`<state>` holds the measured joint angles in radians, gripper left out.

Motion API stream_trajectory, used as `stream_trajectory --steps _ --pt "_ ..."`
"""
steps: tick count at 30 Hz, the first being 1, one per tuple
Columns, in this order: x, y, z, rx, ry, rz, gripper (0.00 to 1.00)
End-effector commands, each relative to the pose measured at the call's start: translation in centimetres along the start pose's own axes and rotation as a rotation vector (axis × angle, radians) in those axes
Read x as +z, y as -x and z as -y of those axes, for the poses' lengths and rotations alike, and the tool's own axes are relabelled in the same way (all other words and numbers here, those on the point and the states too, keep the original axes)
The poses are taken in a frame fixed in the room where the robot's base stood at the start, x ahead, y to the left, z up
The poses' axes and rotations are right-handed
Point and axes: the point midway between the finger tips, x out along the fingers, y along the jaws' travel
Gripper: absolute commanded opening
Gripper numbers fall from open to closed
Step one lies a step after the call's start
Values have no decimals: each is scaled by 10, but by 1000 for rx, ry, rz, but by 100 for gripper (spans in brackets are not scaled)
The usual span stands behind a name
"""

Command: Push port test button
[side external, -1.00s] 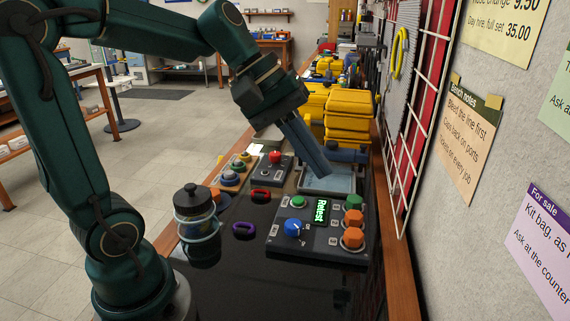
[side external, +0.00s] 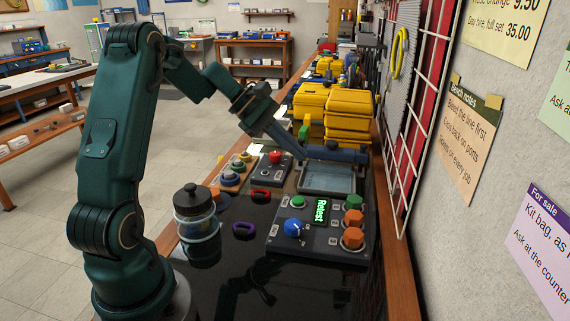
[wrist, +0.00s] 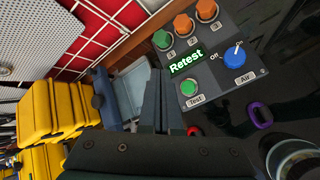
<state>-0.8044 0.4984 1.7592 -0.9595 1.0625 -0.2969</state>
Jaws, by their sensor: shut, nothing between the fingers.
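The dark test panel (side external: 318,252) lies on the black bench top. Its green Test button (side external: 297,202) is uncovered and also shows in the wrist view (wrist: 188,89). The lit display (side external: 320,211) reads "Retest". The blue Air knob (side external: 292,228) points toward "on" in the wrist view. Along one side are port 1, a green knob (wrist: 162,39), and ports 2 and 3, orange knobs (wrist: 184,23) and (wrist: 206,10). My gripper (side external: 300,154) is shut and empty, raised behind the panel near the grey tray, apart from the button.
A grey-blue tray (side external: 327,178) sits behind the panel, with yellow cases (side external: 347,118) beyond. A smaller box with a red button (side external: 274,157), a red ring (side external: 260,194), a purple ring (side external: 243,229) and a lidded jar (side external: 195,217) stand left. A white wire grid (side external: 408,130) borders the right.

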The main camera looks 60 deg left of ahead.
Motion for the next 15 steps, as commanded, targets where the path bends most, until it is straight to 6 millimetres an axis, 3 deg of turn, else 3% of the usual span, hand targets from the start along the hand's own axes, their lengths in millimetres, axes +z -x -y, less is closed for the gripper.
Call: stream_trajectory --steps 8,15 --pt "-2 -4 3 -1 -1 2 0" --pt "-15 -23 17 -4 1 3 0"
